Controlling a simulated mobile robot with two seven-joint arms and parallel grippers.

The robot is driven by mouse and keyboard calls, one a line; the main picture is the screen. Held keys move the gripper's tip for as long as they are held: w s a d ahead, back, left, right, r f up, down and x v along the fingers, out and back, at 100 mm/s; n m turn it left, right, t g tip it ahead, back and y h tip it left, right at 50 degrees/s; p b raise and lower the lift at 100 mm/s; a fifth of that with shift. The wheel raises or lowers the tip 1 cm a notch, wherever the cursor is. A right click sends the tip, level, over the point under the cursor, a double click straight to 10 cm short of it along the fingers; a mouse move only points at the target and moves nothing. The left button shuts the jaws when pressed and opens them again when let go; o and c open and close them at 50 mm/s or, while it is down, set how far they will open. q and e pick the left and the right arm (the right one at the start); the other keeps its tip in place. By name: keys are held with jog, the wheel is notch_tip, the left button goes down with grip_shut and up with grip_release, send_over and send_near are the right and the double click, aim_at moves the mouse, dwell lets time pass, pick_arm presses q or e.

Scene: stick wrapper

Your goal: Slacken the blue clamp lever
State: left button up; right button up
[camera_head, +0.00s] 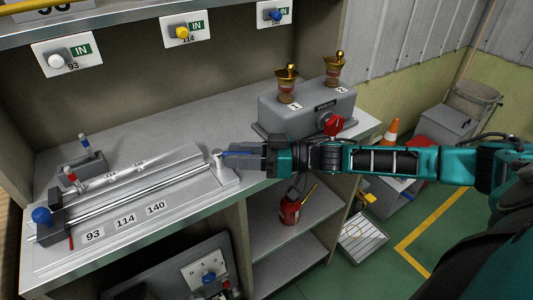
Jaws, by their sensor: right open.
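The blue clamp lever (228,153) is a thin blue bar that reaches right from a pale round post (217,160) at the right end of the grey slide fixture (200,190). My right gripper (238,157) comes in from the right at the lever's height, with its fingers pointing left. It is open, and its fingers are at the lever's outer part and hide its tip. I cannot tell whether they touch it. My left gripper is not in view.
A blue knob (41,216) is at the fixture's left end. A small block with red and blue markers (82,165) stands behind it. A grey box (300,112) with brass fittings and a red knob (331,123) stands behind my right arm. An open shelf (290,235) lies below.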

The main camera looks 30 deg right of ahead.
jog(key=v, duration=1.1)
jog(key=shift+s+d, duration=0.2)
jog(key=shift+c, duration=0.2)
